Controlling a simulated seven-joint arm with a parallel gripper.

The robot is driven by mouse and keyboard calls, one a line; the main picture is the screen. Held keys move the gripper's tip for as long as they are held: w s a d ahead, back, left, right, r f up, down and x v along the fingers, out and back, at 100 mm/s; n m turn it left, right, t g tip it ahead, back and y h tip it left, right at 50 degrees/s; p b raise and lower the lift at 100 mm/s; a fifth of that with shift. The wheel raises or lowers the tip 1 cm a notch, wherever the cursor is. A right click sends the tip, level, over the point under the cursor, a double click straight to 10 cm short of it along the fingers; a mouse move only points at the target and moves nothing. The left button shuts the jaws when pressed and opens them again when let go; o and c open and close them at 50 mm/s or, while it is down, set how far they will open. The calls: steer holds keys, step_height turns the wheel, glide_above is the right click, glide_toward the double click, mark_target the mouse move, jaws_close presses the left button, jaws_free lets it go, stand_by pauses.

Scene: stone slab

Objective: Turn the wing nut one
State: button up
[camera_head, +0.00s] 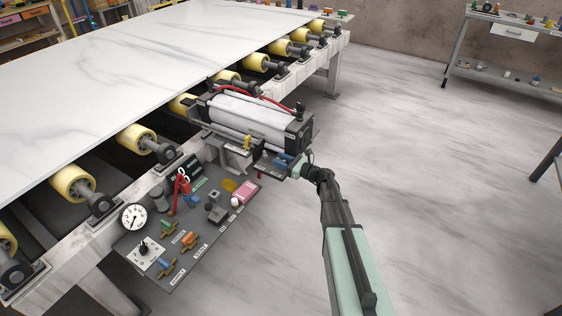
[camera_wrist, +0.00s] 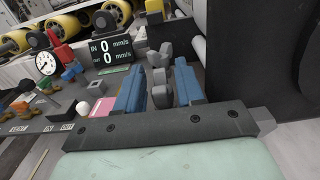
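I cannot tell for sure which part is wing nut one. Small handled fittings sit on the grey panel: a green-topped one (camera_head: 165,229), an orange one (camera_head: 189,239) and a blue one (camera_head: 165,267), with labels too small to read. My gripper (camera_head: 283,161) is right of the panel, beside the large cylinder unit (camera_head: 250,118). In the wrist view its two blue fingers (camera_wrist: 160,88) are apart. Grey lobed parts (camera_wrist: 160,76) show between or just beyond the fingers; whether they touch is unclear.
The panel also carries a dial gauge (camera_head: 133,216), a red-handled tool (camera_head: 180,185), a pink block (camera_head: 245,192) and a speed display (camera_wrist: 110,50) reading 0. Yellow rollers (camera_head: 137,138) line the slab (camera_head: 130,70).

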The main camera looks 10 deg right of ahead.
jaws_close()
steer(key=shift+s+h, duration=0.1)
steer(key=shift+h, duration=0.2)
steer(key=shift+a+r+m+t+h, duration=0.1)
steer(key=shift+a+m+t+h, duration=0.05)
steer(key=shift+m+t+h, duration=1.35)
steer(key=shift+m+h, duration=0.3)
steer(key=shift+h, duration=0.35)
steer(key=shift+m+t+h, duration=0.7)
steer(key=shift+m+h, duration=0.3)
steer(key=shift+h, duration=0.35)
steer(key=shift+o, duration=0.5)
jaws_free()
